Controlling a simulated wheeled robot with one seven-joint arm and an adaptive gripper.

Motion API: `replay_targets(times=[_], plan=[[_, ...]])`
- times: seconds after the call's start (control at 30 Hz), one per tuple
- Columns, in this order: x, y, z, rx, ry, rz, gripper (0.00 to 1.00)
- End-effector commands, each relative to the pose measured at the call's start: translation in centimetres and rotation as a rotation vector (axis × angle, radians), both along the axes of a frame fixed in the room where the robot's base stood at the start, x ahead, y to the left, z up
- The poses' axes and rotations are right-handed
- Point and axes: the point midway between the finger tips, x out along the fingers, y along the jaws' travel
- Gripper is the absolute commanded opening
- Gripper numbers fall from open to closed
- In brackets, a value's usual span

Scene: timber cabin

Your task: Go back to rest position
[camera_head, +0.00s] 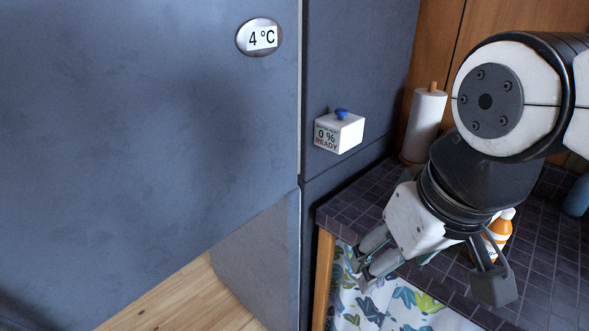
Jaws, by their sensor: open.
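My gripper (432,282) is at the lower right, at the end of my arm. Its fingers are spread apart and point downward, with nothing between them. It is in front of the dark tiled counter, over the counter's front edge and the leaf-patterned curtain below.
The dark tiled counter (545,260) holds a paper towel roll (424,122) and an orange-and-white bottle (501,227), partly hidden by my gripper. A grey-blue fridge (150,130) with a 4 °C display (260,37) fills the left. Wooden floor (185,298) shows below.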

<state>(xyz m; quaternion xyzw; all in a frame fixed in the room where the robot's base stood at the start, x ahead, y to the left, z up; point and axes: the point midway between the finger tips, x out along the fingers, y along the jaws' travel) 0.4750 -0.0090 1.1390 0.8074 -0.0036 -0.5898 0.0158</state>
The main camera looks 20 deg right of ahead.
Motion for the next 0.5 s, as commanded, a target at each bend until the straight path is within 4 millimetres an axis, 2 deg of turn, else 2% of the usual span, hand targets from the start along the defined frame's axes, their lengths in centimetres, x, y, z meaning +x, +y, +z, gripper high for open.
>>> replay_targets(times=[0.4, 0.5], plan=[[-0.36, 0.61, 0.16, 0.027, -0.039, -0.016, 0.64], [-0.48, 0.61, 0.81, 0.026, -0.047, -0.015, 0.64]])
